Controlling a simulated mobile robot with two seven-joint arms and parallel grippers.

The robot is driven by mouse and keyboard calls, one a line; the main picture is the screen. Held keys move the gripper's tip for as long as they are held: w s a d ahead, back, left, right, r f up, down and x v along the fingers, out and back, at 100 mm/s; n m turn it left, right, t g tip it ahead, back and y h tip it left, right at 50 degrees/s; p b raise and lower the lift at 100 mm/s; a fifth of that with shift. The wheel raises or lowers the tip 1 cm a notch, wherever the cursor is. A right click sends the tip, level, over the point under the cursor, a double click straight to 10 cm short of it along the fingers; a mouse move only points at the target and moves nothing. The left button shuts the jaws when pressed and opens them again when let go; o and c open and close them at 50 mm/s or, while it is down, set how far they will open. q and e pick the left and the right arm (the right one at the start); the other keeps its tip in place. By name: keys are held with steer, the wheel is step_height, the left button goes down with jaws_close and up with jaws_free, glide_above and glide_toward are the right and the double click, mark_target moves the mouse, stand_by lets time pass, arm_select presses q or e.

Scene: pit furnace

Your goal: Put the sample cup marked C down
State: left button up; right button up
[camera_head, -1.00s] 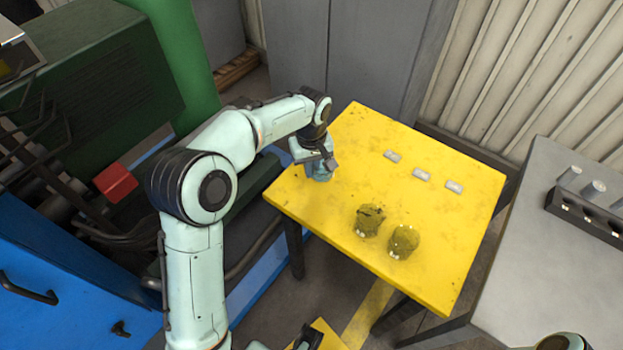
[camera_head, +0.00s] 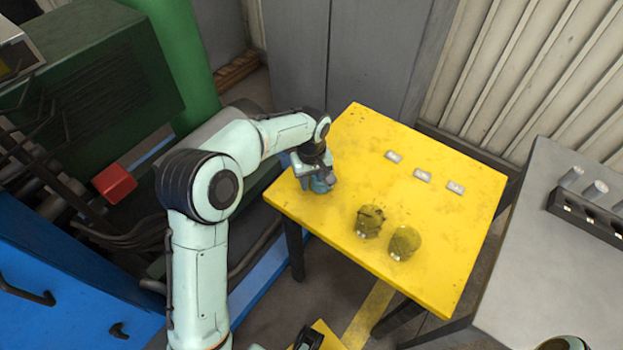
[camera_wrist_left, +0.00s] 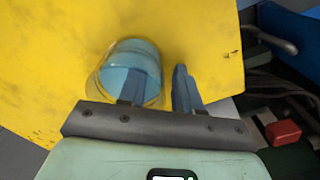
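A clear sample cup with a blue tint (camera_head: 322,185) is at the left corner area of the yellow table (camera_head: 350,130), under my left gripper (camera_head: 316,175). In the left wrist view the cup (camera_wrist_left: 112,72) appears to stand on the table top. One finger of the left gripper (camera_wrist_left: 162,88) overlaps the cup. The other finger is to the right of its wall, with a gap between them, so the gripper looks open. No letter on this cup is readable. Two more clear cups (camera_head: 369,222) (camera_head: 405,243) stand at the table's front, their white labels unreadable.
A grey bench (camera_head: 540,270) with a dark rack (camera_head: 590,214) is on the right. The table's middle is clear. Green machinery (camera_head: 95,100) stands on the left.

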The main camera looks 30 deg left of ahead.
arm_select(q)
step_height(320, 180, up, 12)
steer(key=p, duration=0.2)
steer(key=shift+r, duration=0.2)
stand_by(0.6)
